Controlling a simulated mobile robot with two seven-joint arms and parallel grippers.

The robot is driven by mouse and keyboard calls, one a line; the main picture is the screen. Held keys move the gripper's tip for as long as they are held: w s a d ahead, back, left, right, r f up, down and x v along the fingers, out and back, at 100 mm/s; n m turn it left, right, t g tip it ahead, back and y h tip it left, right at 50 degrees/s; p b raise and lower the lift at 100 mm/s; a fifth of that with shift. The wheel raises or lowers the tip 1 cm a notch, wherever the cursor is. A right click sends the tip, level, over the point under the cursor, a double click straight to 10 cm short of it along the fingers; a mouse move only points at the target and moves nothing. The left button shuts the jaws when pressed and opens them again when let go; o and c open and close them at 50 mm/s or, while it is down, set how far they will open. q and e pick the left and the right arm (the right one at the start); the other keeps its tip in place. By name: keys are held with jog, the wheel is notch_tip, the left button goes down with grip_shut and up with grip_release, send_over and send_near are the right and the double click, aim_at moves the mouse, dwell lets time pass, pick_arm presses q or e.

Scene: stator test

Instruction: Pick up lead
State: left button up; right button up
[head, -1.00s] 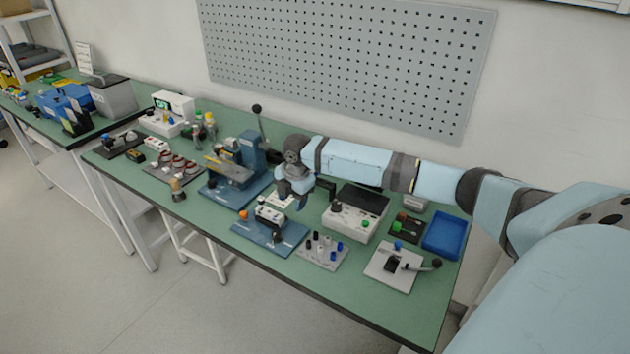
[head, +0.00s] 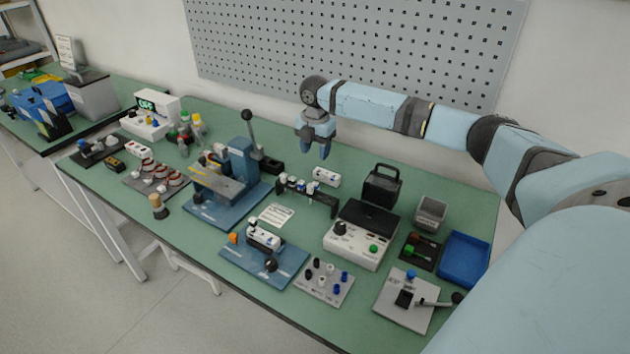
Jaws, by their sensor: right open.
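My right gripper (head: 315,151) hangs above the back of the green bench, fingers pointing down and open. It is apart from everything below it. A dark rack (head: 322,202) stands below it, with several small white and blue pieces along its top. These may be the leads, but they are too small to tell for certain. A white cylindrical piece (head: 326,176) lies behind the rack. A grey plate with black, white and blue posts (head: 325,282) lies at the front. My left gripper is out of view.
A blue press with an upright lever (head: 238,165) stands left of the rack. A tester box (head: 357,240), a black handled case (head: 382,187), a grey bin (head: 431,213) and a blue tray (head: 464,260) stand to the right. A pegboard wall (head: 360,50) rises behind.

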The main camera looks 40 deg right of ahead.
notch_tip(320, 180, down, 11)
jog(key=shift+d+r, duration=0.1)
grip_shut()
dwell(0.4)
